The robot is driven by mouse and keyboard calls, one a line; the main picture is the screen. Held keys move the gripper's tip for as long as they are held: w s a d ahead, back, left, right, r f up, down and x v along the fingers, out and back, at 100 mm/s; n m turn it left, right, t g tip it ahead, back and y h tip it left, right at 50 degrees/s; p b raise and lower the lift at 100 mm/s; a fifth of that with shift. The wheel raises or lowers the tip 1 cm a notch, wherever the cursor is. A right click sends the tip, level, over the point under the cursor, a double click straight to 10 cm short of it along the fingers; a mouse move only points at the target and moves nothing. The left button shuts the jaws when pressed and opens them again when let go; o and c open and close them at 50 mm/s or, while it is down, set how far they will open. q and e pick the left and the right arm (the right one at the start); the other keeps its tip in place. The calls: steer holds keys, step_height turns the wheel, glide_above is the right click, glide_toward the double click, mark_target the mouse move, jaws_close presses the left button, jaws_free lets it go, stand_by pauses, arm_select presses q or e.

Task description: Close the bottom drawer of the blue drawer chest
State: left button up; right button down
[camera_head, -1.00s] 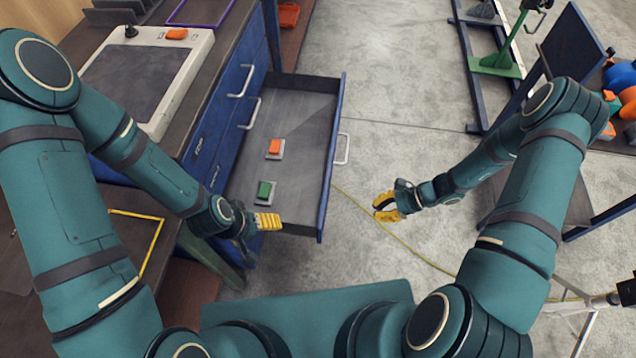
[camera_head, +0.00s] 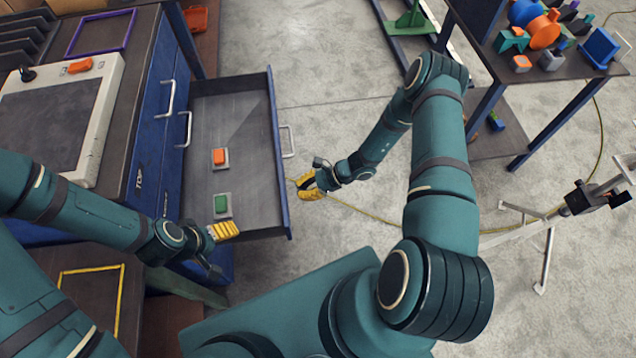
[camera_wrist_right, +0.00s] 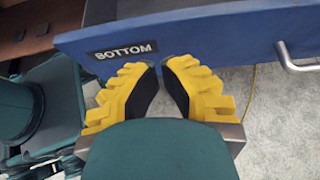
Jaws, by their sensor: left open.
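The blue drawer chest (camera_head: 151,130) stands at the left in the head view. Its bottom drawer (camera_head: 240,112) is pulled well out and holds an orange-topped block and a green-topped block. The drawer front shows in the right wrist view (camera_wrist_right: 215,38), labelled BOTTOM, with a metal handle (camera_wrist_right: 300,62) at the right. My right gripper (camera_head: 306,186) is outside the drawer front, near its handle (camera_head: 288,141); in the wrist view its yellow fingertips have a narrow gap, with nothing seen between them. My left gripper (camera_head: 226,231) is open by the drawer's near side.
A workbench top with a grey panel (camera_head: 50,110) lies above the chest. A dark table (camera_head: 560,60) with coloured parts stands at the upper right. A tripod (camera_head: 540,235) stands at the right. The floor beyond the drawer front is mostly clear, with a yellow cable.

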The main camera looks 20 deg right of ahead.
arm_select(q)
steer(key=shift+r, duration=0.1)
arm_select(e)
steer(key=shift+w+a+r, duration=0.1)
steer(key=shift+w+a, duration=0.1)
steer(key=shift+a, duration=0.5)
steer(key=shift+w+a, duration=0.2)
steer(key=shift+a, duration=0.5)
steer(key=shift+a, duration=0.1)
arm_select(q)
steer(key=shift+s+f, duration=0.15)
steer(key=shift+f, duration=0.15)
arm_select(e)
steer(key=w+a, duration=0.3)
steer(key=a, duration=0.7)
steer(key=w+a, duration=0.2)
steer(key=a, duration=0.8)
steer(key=w+a, duration=0.3)
steer(key=a, duration=0.7)
steer(key=shift+w, duration=0.3)
steer(key=shift+a+r, duration=0.1)
steer(key=shift+a, duration=0.05)
